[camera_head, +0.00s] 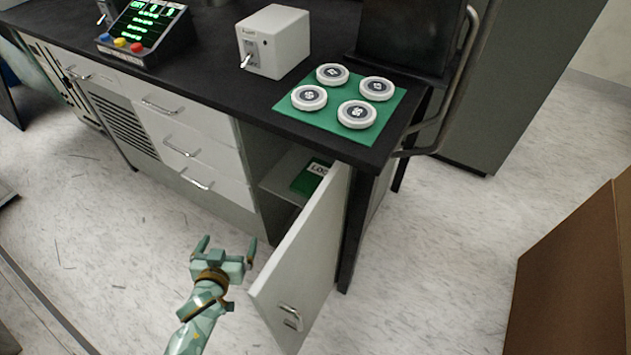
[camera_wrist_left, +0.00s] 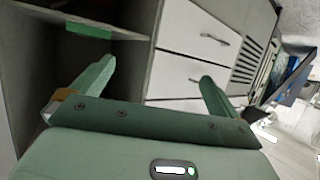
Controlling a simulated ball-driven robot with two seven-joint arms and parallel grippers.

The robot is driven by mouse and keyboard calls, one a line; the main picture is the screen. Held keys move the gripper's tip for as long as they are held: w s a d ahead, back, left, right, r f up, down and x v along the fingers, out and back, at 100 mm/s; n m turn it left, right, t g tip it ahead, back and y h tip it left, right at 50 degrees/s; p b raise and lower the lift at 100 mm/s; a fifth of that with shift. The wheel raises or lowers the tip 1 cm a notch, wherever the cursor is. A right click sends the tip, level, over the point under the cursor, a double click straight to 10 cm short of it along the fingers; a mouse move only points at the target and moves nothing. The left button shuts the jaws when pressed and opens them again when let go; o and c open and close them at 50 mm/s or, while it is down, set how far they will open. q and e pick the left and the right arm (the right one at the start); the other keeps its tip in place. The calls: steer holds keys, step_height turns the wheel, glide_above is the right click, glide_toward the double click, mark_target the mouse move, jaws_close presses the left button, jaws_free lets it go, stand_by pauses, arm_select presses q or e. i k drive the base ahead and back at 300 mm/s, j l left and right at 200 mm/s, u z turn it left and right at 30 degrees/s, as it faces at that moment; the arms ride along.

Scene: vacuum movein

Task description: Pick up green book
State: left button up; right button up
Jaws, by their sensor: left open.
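The green book (camera_head: 309,178), with pale lettering on its cover, lies on a shelf inside the open cabinet (camera_head: 279,168). The open door partly hides it in the head view. In the left wrist view, the book (camera_wrist_left: 88,30) shows as a green edge on the shelf, up and to the left. My left gripper (camera_head: 226,246) is open and empty in front of the cabinet, below and left of the book and apart from it. Its two fingers also show in the left wrist view (camera_wrist_left: 150,85). My right gripper is not in view.
The cabinet door (camera_head: 306,265) stands open just right of my left gripper. White drawers (camera_head: 190,150) are left of the opening. On the black counter are a green mat (camera_head: 342,97) with white discs, a white switch box (camera_head: 273,42) and a button console (camera_head: 147,33). A brown box (camera_head: 575,270) stands right.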

mark_target(306, 183)
steer(key=j+z, duration=0.95)
steer(key=i+l, duration=0.05)
